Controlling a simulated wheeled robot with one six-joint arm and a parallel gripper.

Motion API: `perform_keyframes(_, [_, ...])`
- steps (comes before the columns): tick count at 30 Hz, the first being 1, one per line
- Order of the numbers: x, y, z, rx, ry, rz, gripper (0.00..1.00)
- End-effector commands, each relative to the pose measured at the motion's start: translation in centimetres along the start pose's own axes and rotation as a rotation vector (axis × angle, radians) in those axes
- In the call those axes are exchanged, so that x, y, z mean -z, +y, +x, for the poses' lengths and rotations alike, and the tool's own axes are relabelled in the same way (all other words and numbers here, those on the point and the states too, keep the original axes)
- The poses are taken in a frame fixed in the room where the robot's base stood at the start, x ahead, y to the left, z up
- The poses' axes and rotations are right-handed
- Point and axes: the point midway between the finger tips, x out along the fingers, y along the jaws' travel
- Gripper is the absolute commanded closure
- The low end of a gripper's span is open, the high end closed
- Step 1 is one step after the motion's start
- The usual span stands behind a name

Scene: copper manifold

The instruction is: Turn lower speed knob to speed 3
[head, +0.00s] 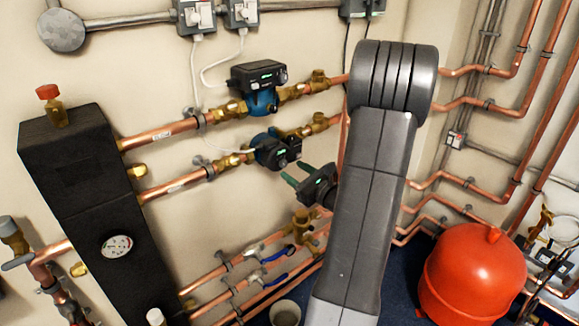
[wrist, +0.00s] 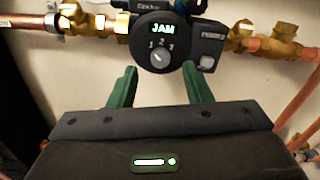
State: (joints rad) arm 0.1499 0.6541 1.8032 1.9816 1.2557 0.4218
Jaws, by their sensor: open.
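The lower pump (head: 278,150) sits on the lower copper pipe in the head view. In the wrist view its round dark face has a lit display reading "JAM" (wrist: 163,29). Below that is the small speed knob (wrist: 160,54), with the numbers 1, 2 and 3 around its top. I cannot tell which number the knob points to. My gripper (wrist: 158,76) is open and empty, its two green fingers apart just below the knob in the picture and not visibly touching it. In the head view my gripper (head: 291,173) is right of and below the lower pump.
The upper pump (head: 262,88) is close above. Brass valves (wrist: 250,38) flank the lower pump. A black manifold block (head: 72,190) stands at left, a red vessel (head: 474,270) at right. More copper pipes (head: 240,260) run below. A thin white cable (head: 198,95) hangs near the pumps.

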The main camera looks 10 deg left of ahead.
Motion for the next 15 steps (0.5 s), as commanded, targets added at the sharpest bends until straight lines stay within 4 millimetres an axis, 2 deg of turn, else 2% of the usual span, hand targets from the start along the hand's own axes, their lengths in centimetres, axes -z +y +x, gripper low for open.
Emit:
perform_keyframes(1, [-0.1,0.1,0.9,-0.003,0.0,0.001,0.55])
perform_keyframes(6, [-0.1,0.0,2.5,0.0,0.0,0.0,0.55])
perform_keyframes(15, [0.0,0.0,3.0,0.001,0.0,0.0,0.55])
